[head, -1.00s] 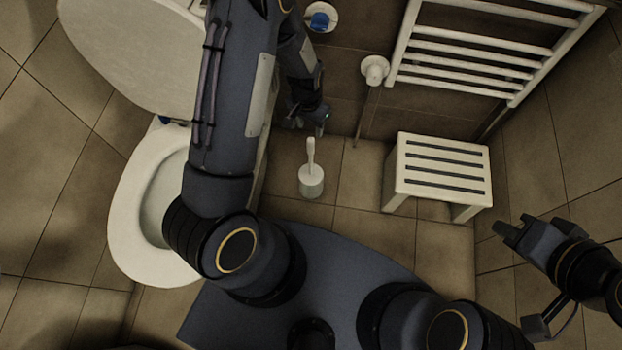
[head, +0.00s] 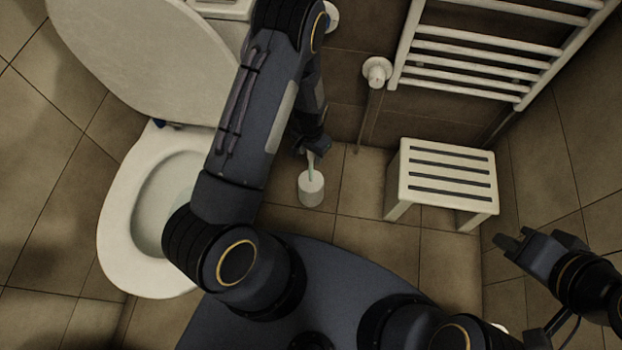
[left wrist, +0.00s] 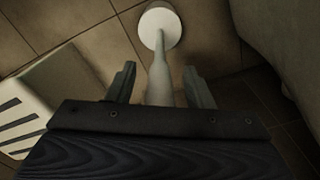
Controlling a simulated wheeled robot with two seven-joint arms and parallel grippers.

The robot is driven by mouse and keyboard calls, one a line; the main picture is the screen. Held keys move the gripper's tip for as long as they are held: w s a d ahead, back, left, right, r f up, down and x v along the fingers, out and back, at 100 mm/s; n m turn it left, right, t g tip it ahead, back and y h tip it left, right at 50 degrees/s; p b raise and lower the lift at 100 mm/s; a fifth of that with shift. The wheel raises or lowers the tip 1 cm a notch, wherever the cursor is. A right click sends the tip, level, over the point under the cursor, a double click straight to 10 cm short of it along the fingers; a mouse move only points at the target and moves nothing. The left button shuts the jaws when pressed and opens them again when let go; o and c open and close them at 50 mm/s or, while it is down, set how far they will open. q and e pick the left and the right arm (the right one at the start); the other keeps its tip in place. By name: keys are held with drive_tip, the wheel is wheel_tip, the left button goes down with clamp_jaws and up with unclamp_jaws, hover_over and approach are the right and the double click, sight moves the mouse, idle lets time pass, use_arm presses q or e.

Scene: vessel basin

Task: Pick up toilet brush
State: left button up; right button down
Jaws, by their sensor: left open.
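The toilet brush (head: 311,165) stands in its white round holder (head: 311,190) on the floor tiles, between the toilet and the white stool. My left gripper (head: 311,147) is at the top of the brush handle. In the left wrist view, the white handle (left wrist: 160,75) runs between the two open fingers of my left gripper (left wrist: 160,85), with a gap on each side. The holder (left wrist: 160,26) shows beyond it. The handle's upper end is hidden behind the gripper body. My right gripper (head: 512,247) is away at the right, empty, its fingers apart.
The toilet bowl (head: 112,215) is left of the brush, partly behind my left arm. A white slatted stool (head: 445,157) stands to the right; it also shows in the left wrist view (left wrist: 45,90). A white towel rail (head: 475,62) hangs on the wall behind.

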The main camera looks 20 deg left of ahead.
use_arm(q)
drive_tip(key=shift+c, duration=0.4)
clamp_jaws()
drive_tip(key=shift+r, duration=0.1)
